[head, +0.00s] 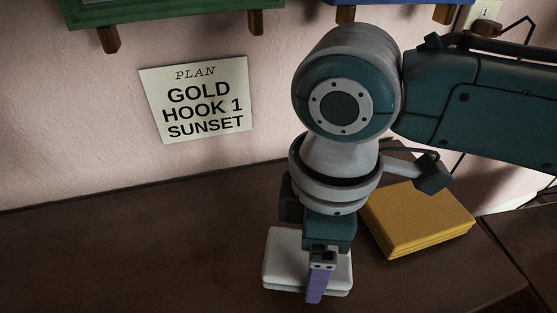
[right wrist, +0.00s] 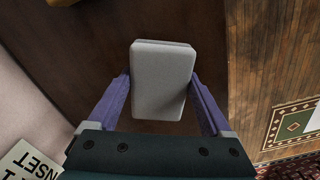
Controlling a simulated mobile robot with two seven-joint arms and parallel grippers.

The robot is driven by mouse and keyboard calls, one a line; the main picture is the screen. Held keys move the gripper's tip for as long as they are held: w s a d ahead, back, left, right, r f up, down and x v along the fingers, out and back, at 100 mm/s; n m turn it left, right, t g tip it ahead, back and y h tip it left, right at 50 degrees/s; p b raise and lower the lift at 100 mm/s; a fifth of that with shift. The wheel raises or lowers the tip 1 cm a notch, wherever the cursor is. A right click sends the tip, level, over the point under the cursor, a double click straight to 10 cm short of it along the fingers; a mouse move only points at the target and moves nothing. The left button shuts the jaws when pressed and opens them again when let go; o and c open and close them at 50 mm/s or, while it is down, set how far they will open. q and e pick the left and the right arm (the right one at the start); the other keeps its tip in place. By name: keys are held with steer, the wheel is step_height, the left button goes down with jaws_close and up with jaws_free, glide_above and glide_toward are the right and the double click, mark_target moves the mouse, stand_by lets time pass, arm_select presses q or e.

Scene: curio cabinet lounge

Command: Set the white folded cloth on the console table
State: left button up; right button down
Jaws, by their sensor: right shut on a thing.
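The white folded cloth (head: 281,262) is a flat, rounded block held over the dark brown console table (head: 120,255) in the head view. My right gripper (head: 315,290) comes down from above and is shut on it. In the right wrist view, the cloth (right wrist: 163,75) sits between the two purple fingers, one on each long side. I cannot tell whether its underside touches the tabletop. My left gripper is not in view.
A yellow folded cloth (head: 418,222) lies on the table to the right of the white one. A sign (head: 197,100) reading "PLAN GOLD HOOK 1 SUNSET" is on the wall behind. The table's left part is clear. A patterned rug (right wrist: 300,125) shows in the wrist view.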

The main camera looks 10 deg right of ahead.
steer(key=shift+f+b, duration=0.35)
steer(key=shift+f, duration=1.25)
steer(key=shift+f, duration=0.15)
jaws_free()
